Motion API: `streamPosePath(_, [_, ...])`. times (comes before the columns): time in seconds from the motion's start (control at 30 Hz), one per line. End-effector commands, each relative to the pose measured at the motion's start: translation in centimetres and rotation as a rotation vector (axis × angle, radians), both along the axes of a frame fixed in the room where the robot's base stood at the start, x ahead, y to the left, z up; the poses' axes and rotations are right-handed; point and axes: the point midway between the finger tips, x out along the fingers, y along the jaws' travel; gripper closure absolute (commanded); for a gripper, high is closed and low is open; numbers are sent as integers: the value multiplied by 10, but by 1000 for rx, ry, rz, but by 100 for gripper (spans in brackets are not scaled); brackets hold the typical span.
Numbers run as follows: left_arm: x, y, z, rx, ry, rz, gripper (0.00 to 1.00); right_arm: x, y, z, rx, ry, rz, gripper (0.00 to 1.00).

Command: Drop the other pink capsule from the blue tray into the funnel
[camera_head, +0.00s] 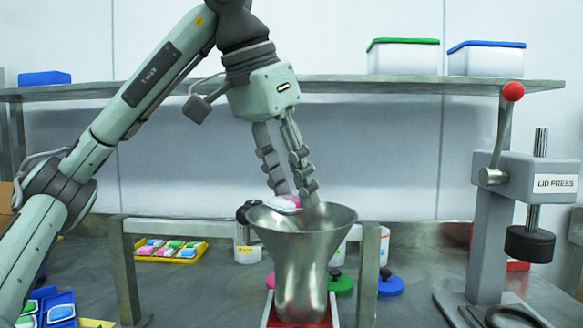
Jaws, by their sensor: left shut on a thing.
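My left gripper (294,194) points down over the mouth of the metal funnel (303,262), fingers shut on a pink and white capsule (284,203). The funnel stands upright in a metal frame, above a red base. The blue tray (64,298) is at the lower left, partly cut off and partly behind my left arm. It holds green and blue-white capsules in the part I can see. My right gripper is not in view.
The lid press (490,200) stands at the right. Jars and coloured knobbed lids sit behind the funnel. A shelf (330,87) with lidded boxes runs along the back.

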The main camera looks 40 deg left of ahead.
Motion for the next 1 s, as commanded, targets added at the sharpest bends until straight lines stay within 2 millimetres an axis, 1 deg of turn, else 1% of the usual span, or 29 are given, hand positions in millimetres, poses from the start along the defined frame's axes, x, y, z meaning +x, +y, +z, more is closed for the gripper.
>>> streamPosePath(0.3, [0, 0, -2, -1, -1, 1, 81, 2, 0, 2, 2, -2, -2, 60])
streamPosePath(0.33, [0, 0, -2, -1, -1, 1, 62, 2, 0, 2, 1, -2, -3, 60])
streamPosePath(0.5, [0, 0, -2, 0, -1, 0, 41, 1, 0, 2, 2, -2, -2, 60])
streamPosePath(0.83, [0, 0, -1, 0, -1, 0, 40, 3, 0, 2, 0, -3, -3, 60])
streamPosePath(1.0, [-4, 1, 10, 1, -4, 1, 40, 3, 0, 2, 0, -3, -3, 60])
